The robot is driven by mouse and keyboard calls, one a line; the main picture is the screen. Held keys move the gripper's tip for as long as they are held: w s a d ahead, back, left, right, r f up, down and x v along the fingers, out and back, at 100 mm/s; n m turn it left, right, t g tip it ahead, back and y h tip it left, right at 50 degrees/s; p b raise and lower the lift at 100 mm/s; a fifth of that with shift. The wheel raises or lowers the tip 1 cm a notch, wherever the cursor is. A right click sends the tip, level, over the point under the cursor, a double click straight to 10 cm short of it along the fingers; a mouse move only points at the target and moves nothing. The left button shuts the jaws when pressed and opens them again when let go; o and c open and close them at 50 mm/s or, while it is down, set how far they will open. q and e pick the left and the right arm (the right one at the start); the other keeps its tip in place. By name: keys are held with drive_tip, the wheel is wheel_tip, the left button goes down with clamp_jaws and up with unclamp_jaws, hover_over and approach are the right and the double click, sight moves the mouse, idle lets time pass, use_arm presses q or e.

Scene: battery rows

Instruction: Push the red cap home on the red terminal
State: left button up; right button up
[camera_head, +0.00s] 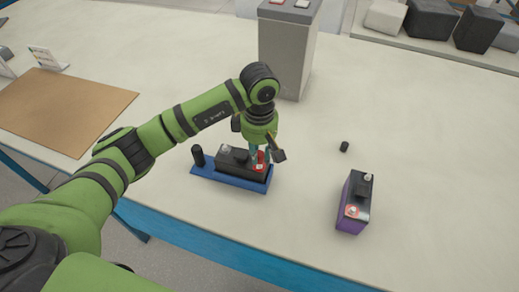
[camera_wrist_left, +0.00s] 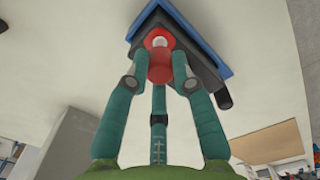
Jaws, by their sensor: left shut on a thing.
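A dark battery (camera_head: 237,163) stands on a blue tray (camera_head: 228,182) near the middle of the table. My left gripper (camera_head: 259,158) is over its right end, pointing down. The gripper is shut on the red cap (camera_wrist_left: 160,69), which sits between the fingertips in the left wrist view. Right by the cap, a red ring with a pale metal post, the red terminal (camera_wrist_left: 159,40), shows on the battery top. The post is still visible beside the cap; I cannot tell whether they touch. The fingers partly hide the cap in the head view. My right gripper is not in view.
A black cylinder (camera_head: 197,155) stands at the tray's left end. A purple battery (camera_head: 354,203) and a small black cap (camera_head: 344,146) are to the right. A grey pedestal (camera_head: 287,52) rises behind the gripper. A brown mat (camera_head: 62,107) lies at left.

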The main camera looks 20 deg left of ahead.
use_arm(q)
drive_tip(key=shift+b, duration=0.35)
idle(0.4)
drive_tip(key=shift+b, duration=0.35)
idle(0.3)
drive_tip(key=shift+f+b, duration=0.75)
drive_tip(key=shift+b, duration=0.2)
idle(0.8)
drive_tip(key=shift+f+b, duration=0.2)
drive_tip(key=shift+b, duration=0.1)
drive_tip(key=shift+f+b, duration=0.5)
drive_tip(key=shift+b, duration=0.1)
idle(0.8)
drive_tip(key=o, duration=1.3)
drive_tip(key=shift+o, duration=0.2)
